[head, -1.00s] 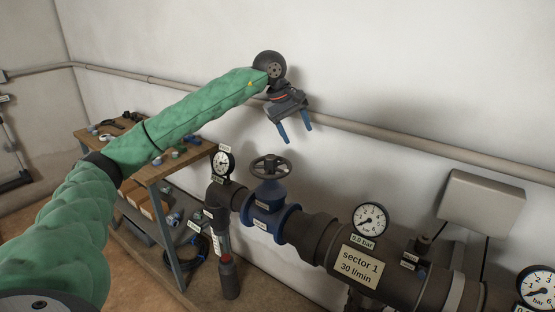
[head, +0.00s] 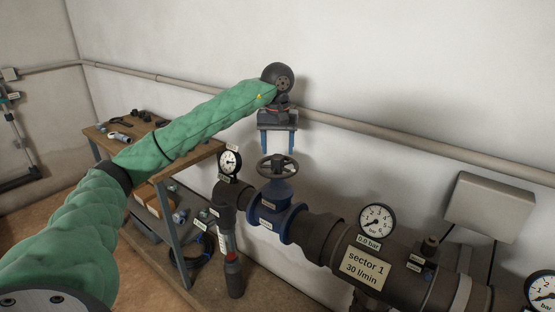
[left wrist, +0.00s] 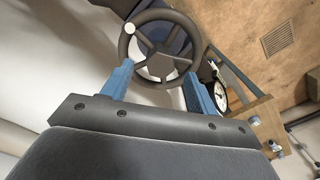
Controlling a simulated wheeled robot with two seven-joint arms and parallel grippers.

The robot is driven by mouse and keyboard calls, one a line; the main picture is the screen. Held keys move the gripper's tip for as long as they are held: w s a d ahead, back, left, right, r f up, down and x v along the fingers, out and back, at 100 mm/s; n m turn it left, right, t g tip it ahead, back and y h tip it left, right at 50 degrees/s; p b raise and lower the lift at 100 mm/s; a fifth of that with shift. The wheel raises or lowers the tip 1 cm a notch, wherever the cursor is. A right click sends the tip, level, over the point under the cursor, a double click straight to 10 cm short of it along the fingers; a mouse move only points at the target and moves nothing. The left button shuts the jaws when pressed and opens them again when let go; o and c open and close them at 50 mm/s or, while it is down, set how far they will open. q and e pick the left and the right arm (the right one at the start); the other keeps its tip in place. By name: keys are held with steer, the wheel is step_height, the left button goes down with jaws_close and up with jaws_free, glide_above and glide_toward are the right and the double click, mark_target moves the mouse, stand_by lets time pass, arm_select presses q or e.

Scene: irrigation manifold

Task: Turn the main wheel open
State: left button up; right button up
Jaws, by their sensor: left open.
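The main wheel (head: 278,166) is a dark spoked handwheel on top of a blue valve (head: 272,205) in the pipe. My left gripper (head: 277,148) points down just above the wheel, its two blue fingers apart and empty. In the left wrist view the wheel (left wrist: 160,47) lies beyond the open fingertips (left wrist: 156,75), its rim spanning roughly the gap between them. A light round spot shows on its rim. I cannot tell whether the fingertips touch the wheel. My right gripper is in neither view.
A pressure gauge (head: 230,162) stands just left of the valve. Another gauge (head: 377,222) reads near zero, above the "sector 1" label (head: 365,267). A workbench (head: 192,160) with small parts is behind my left arm. A wall pipe (head: 400,137) runs behind the gripper.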

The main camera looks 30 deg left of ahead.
mark_target(277, 156)
arm_select(q)
steer(key=shift+f+p, duration=0.35)
steer(key=shift+f, duration=2)
steer(key=c, duration=1)
